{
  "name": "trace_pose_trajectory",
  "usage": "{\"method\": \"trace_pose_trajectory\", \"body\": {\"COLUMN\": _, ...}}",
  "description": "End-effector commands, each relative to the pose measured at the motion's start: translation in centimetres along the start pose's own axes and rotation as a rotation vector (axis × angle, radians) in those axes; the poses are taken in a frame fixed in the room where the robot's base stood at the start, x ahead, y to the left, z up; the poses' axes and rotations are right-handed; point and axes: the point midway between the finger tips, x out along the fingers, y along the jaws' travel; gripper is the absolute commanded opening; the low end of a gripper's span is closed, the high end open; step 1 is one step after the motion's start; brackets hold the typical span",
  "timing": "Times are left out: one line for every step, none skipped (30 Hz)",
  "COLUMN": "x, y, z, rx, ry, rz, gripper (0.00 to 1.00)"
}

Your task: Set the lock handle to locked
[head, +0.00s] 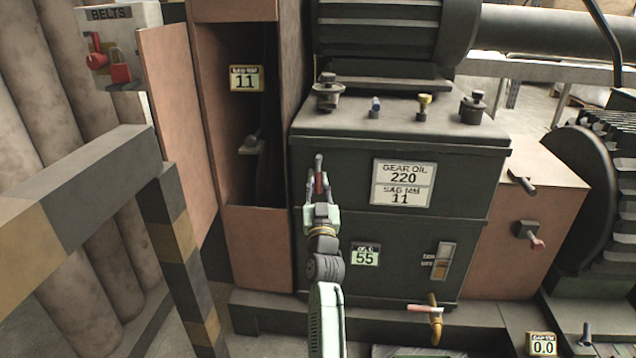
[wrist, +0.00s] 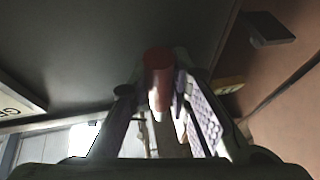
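My gripper (head: 319,187) is in front of the dark gearbox front, at its left side near the belt guard. A red handle (head: 319,182) with a grey tip stands between its fingers, which look closed in on it. The wrist view shows the red rounded end of the handle (wrist: 158,60) between my fingertips (wrist: 160,88). The fingers hide its lower part, and its mounting is not clear. Another lever with a red end (head: 534,241) sits on the salmon box at right. I cannot tell from labels which is the lock handle.
The salmon belt guard (head: 258,235) stands open at left, with its door (head: 178,110) swung out. A striped rail (head: 90,180) is at front left. A red padlock (head: 120,73) hangs on the BELTS board.

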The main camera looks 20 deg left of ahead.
Motion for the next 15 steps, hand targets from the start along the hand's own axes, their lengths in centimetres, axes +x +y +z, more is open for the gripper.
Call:
{"method": "trace_pose_trajectory", "body": {"x": 0.01, "y": -0.04, "z": 0.0, "rx": 0.0, "ry": 0.0, "rz": -0.001, "gripper": 0.21}}
{"method": "trace_pose_trajectory", "body": {"x": 0.01, "y": -0.05, "z": 0.0, "rx": 0.0, "ry": 0.0, "rz": -0.001, "gripper": 0.23}}
{"method": "trace_pose_trajectory", "body": {"x": 0.01, "y": -0.05, "z": 0.0, "rx": -0.001, "ry": 0.0, "rz": -0.001, "gripper": 0.26}}
{"method": "trace_pose_trajectory", "body": {"x": 0.01, "y": -0.05, "z": 0.0, "rx": -0.001, "ry": 0.0, "rz": -0.001, "gripper": 0.28}}
{"method": "trace_pose_trajectory", "body": {"x": 0.01, "y": -0.05, "z": -0.01, "rx": -0.001, "ry": 0.0, "rz": -0.001, "gripper": 0.3}}
{"method": "trace_pose_trajectory", "body": {"x": 0.01, "y": -0.06, "z": 0.0, "rx": -0.002, "ry": 0.0, "rz": -0.001, "gripper": 0.33}}
{"method": "trace_pose_trajectory", "body": {"x": 0.02, "y": -0.05, "z": -0.01, "rx": -0.002, "ry": 0.0, "rz": -0.001, "gripper": 0.35}}
{"method": "trace_pose_trajectory", "body": {"x": 0.02, "y": -0.05, "z": -0.01, "rx": -0.002, "ry": 0.0, "rz": -0.001, "gripper": 0.37}}
{"method": "trace_pose_trajectory", "body": {"x": 0.02, "y": -0.05, "z": -0.01, "rx": -0.002, "ry": -0.001, "rz": -0.001, "gripper": 0.38}}
{"method": "trace_pose_trajectory", "body": {"x": 0.02, "y": -0.05, "z": -0.01, "rx": -0.003, "ry": -0.001, "rz": -0.001, "gripper": 0.38}}
{"method": "trace_pose_trajectory", "body": {"x": 0.02, "y": -0.06, "z": -0.01, "rx": -0.003, "ry": -0.001, "rz": -0.001, "gripper": 0.38}}
{"method": "trace_pose_trajectory", "body": {"x": 0.02, "y": -0.05, "z": -0.01, "rx": -0.003, "ry": -0.001, "rz": -0.001, "gripper": 0.38}}
{"method": "trace_pose_trajectory", "body": {"x": 0.02, "y": -0.05, "z": -0.01, "rx": -0.003, "ry": -0.001, "rz": -0.001, "gripper": 0.38}}
{"method": "trace_pose_trajectory", "body": {"x": 0.02, "y": -0.05, "z": -0.01, "rx": -0.003, "ry": -0.001, "rz": -0.001, "gripper": 0.38}}
{"method": "trace_pose_trajectory", "body": {"x": 0.02, "y": -0.05, "z": -0.01, "rx": -0.003, "ry": -0.001, "rz": -0.001, "gripper": 0.38}}
